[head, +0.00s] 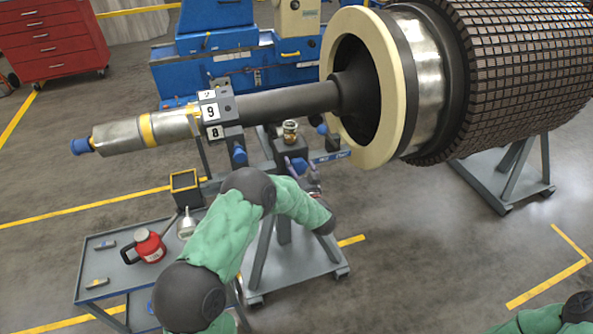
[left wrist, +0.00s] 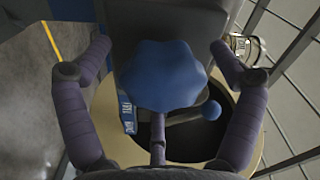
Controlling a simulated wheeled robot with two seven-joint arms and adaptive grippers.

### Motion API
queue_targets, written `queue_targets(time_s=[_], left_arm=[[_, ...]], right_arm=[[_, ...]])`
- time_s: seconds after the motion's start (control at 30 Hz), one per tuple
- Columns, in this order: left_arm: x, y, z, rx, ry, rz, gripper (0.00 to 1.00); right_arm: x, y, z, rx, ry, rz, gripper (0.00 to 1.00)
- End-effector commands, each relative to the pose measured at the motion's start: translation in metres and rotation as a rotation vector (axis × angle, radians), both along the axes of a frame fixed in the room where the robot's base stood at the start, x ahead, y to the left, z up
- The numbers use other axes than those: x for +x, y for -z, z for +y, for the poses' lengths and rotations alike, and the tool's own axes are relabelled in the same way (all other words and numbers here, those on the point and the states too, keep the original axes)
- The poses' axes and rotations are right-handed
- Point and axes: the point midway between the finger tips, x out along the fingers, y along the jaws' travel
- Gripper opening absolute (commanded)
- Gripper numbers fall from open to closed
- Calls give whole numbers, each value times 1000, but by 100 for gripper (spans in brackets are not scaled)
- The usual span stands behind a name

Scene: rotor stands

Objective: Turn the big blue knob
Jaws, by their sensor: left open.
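The big blue knob (left wrist: 165,77) is a scalloped disc in the middle of the left wrist view, on a dark block of the stand. My left gripper (left wrist: 160,48) is open, with one finger on each side of the knob and a visible gap on both sides. In the head view the knob (head: 299,166) shows small at the rotor stand, with my left gripper (head: 301,172) at it, partly hidden by my wrist. My right gripper is out of view; only part of that arm shows at the bottom right.
A rotor with a long shaft (head: 290,101) lies on the stand. A smaller blue knob (left wrist: 211,110) is near the right finger. A grey cart (head: 117,277) holds a red jug (head: 149,245) at left.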

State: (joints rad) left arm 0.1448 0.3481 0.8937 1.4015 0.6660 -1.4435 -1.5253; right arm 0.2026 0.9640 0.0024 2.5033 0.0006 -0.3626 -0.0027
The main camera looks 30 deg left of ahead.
Motion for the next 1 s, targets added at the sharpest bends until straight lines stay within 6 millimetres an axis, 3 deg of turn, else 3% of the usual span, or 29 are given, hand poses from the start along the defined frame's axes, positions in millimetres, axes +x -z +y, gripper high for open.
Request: queue_targets(time_s=[0.2, 0.4, 1.0], left_arm=[[0, 0, 0, 0, 0, 0, 90], [0, 0, 0, 0, -1, 0, 39], [-1, 2, 2, -110, -7, -128, 39]], right_arm=[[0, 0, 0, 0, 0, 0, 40], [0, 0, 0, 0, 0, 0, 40], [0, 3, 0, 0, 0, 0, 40]])
